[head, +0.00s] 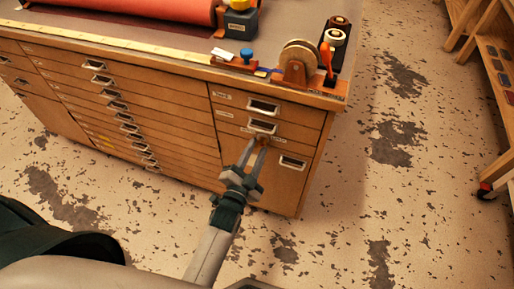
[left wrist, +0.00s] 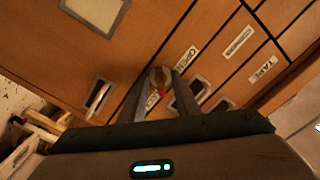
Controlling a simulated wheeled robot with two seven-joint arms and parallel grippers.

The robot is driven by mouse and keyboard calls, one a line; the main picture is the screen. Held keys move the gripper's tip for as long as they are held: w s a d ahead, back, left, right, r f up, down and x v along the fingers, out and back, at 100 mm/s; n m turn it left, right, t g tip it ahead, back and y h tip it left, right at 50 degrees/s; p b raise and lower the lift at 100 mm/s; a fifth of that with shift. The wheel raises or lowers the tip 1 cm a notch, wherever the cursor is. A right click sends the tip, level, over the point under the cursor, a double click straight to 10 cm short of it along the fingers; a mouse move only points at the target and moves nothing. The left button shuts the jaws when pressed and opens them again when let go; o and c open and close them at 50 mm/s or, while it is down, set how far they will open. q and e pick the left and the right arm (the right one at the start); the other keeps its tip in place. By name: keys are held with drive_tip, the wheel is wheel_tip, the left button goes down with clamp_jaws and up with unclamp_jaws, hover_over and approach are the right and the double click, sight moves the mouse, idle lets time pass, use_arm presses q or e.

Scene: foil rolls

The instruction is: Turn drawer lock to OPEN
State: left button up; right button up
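The drawer lock (left wrist: 158,78) is a small round brass-coloured knob with a red mark, on the wooden cabinet front. In the left wrist view its red mark points down the picture, away from the OPEN label (left wrist: 186,58). A second label beside it is partly hidden by my fingers. My left gripper (head: 260,144) is at the lock, below a drawer handle, with one finger on each side of the knob. The gap is narrow, and I cannot tell whether the fingers press on the knob. My right gripper is not in view.
The cabinet (head: 170,120) has several drawers with protruding metal handles (head: 262,127). On its top are a red roll (head: 150,8), a tape dispenser (head: 298,62) and small tools. A shelf (head: 492,60) stands at the right. The floor between is clear.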

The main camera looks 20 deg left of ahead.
use_arm(q)
drive_tip(key=shift+w, duration=0.45)
clamp_jaws()
